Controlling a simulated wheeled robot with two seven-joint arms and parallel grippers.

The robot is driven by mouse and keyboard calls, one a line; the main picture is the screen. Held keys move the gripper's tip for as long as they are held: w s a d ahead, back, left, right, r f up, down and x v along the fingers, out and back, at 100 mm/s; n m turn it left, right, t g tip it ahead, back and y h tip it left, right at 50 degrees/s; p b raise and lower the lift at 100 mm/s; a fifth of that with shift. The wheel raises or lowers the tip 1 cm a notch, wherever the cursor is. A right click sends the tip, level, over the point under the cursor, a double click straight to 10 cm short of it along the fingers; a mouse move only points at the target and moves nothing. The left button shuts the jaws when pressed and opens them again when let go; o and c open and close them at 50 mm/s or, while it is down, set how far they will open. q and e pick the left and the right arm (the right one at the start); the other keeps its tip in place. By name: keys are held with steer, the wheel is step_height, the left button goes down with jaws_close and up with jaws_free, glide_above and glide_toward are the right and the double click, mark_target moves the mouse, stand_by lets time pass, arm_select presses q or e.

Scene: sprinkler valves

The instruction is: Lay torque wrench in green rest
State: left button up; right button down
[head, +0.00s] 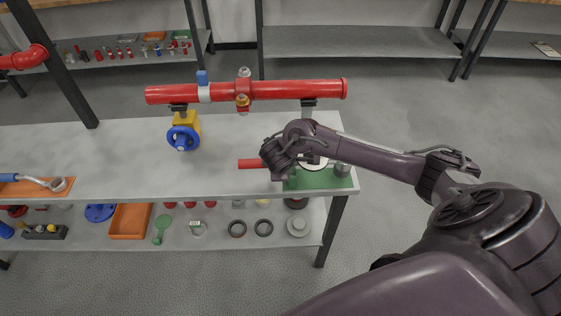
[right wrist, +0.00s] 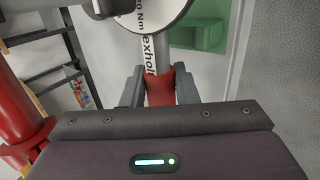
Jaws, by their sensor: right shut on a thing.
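The torque wrench has a red handle (head: 251,163), a grey shaft and a round white dial (head: 316,161). In the right wrist view, its shaft (right wrist: 150,52) runs up from between my fingers to the dial. My right gripper (right wrist: 159,88) is shut on the red grip; in the head view it (head: 282,165) hides part of the wrench. The green rest (head: 325,180) is at the right end of the bench, and the dial end appears over it. In the wrist view, a green block (right wrist: 200,27) shows beside the dial. Contact cannot be told. My left gripper is not in view.
An orange mat (head: 20,188) with a blue-handled tool lies at left. The lower shelf (head: 270,238) holds rings and an orange tray (head: 130,221). The bench's middle is clear.

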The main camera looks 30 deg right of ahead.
steer(key=shift+f+b, duration=1.1)
steer(key=shift+f, duration=0.05)
steer(key=c, duration=1.1)
jaws_free()
steer(key=shift+o, duration=0.2)
steer(key=shift+s+f, duration=0.1)
steer(key=p+v, duration=0.4)
steer(key=v, duration=0.4)
steer(key=shift+d, duration=0.1)
